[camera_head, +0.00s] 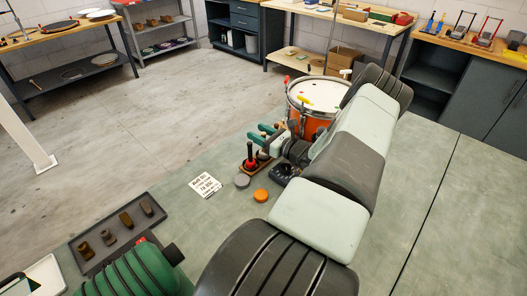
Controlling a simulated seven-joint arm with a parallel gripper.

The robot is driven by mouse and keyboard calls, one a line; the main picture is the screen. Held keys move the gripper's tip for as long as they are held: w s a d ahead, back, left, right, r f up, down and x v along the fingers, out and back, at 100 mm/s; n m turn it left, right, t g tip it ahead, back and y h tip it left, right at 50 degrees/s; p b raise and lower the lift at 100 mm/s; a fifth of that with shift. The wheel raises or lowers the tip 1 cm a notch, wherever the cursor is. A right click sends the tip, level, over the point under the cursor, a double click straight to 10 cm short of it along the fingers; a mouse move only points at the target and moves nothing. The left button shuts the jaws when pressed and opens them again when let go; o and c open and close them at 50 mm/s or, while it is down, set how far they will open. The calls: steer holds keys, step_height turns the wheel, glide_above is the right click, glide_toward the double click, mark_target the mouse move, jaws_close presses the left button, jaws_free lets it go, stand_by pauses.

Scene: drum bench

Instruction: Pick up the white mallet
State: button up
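I cannot make out a white mallet for certain; my arm covers much of the middle and right of the view. My gripper (260,133) has teal fingers that look apart, with nothing visible between them. It is low over the bench, left of the orange drum (306,118). Red-tipped and yellow-tipped sticks (305,100) show at the drum. A small pale piece (346,72) shows beside my arm, too small to identify.
On the green bench (195,232) lie a printed card (205,185), a grey disc (242,181) and an orange disc (261,195). A dark tray (85,262) holds several brown pieces at lower left. A green ribbed object (135,275) stands in front. Bench between card and tray is clear.

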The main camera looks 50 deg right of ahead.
jaws_close()
